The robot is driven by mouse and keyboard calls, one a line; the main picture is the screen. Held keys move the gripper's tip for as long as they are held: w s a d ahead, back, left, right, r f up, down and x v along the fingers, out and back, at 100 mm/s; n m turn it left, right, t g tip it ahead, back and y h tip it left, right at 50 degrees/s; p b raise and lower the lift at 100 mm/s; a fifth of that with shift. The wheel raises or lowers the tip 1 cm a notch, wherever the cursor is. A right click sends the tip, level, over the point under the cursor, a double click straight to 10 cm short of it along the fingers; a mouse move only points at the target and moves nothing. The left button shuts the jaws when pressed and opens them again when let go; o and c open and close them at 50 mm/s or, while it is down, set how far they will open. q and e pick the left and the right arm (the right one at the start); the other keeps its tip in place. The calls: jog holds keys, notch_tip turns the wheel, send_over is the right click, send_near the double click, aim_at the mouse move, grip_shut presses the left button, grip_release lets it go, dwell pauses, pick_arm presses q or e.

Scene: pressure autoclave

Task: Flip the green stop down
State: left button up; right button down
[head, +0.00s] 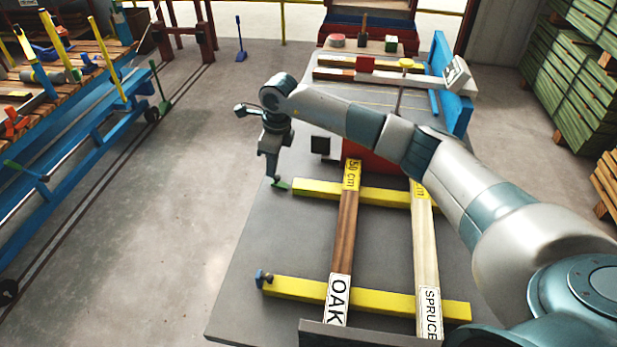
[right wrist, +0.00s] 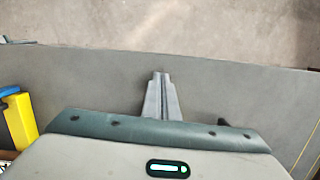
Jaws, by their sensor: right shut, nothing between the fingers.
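The green stop (head: 280,184) is a small green piece at the left end of the far yellow bar (head: 315,191). Whether it stands up or lies flat is hard to tell at this size. My right gripper (head: 273,179) points down with its fingers closed, right beside the green stop in the head view; whether they touch cannot be told. In the right wrist view the shut, empty fingers (right wrist: 161,76) show over bare grey table, and the green stop is not visible. My left gripper is not in view.
OAK (head: 346,225) and SPRUCE (head: 424,245) boards lie across both bars. A red block (head: 370,160) stands behind. The grey table (head: 245,265) is clear at left.

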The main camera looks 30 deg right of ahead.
aim_at(275, 178)
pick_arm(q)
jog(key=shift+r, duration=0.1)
pick_arm(e)
jog(key=shift+r, duration=0.2)
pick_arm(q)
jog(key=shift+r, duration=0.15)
pick_arm(e)
jog(key=shift+r, duration=0.6)
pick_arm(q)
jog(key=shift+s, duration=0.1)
